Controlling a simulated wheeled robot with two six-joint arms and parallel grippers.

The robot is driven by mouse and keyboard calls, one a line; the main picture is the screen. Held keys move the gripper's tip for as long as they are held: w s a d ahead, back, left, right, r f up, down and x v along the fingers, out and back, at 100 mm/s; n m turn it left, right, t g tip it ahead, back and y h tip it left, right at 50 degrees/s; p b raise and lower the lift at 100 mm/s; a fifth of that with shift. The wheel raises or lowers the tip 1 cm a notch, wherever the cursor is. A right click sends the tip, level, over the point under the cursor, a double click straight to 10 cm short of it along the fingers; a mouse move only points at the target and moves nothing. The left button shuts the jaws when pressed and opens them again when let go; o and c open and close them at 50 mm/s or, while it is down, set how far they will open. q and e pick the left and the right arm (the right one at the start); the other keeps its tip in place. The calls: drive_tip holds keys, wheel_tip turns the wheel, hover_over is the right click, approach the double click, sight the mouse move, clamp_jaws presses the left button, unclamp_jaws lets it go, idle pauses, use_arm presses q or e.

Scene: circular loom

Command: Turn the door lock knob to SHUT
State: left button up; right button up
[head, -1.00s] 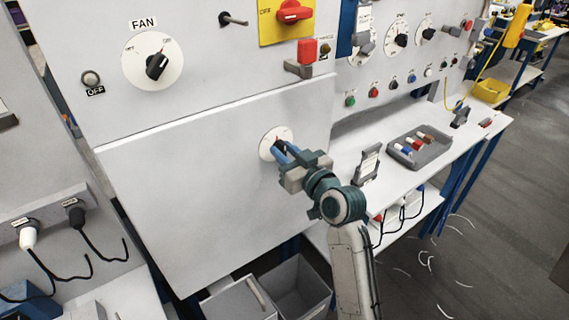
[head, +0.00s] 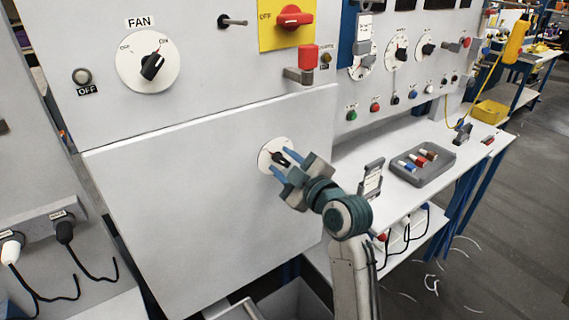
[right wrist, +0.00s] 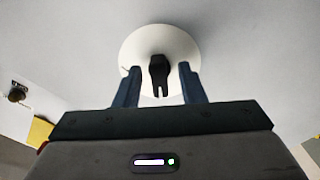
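The door lock knob (head: 278,157) is a small dark knob on a round white dial (head: 266,164), near the right edge of the big pale door panel (head: 190,190). The lettering on the dial is too small to read. My right gripper (head: 285,163) is at the dial with its two blue fingers spread. In the right wrist view the knob (right wrist: 159,75) sits between the open fingers (right wrist: 159,85), with a gap on each side, in front of the white dial (right wrist: 133,50). My left gripper is not in view.
Above the door are the FAN dial (head: 148,62), a red switch on a yellow plate (head: 287,18) and a grey latch-like part with a red block (head: 307,62). To the right, a bench holds a grey tray (head: 424,178) and a small stand (head: 372,180). A bin (head: 300,303) is below.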

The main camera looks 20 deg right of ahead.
drive_tip(key=p+v, duration=0.1)
drive_tip(key=v, duration=0.6)
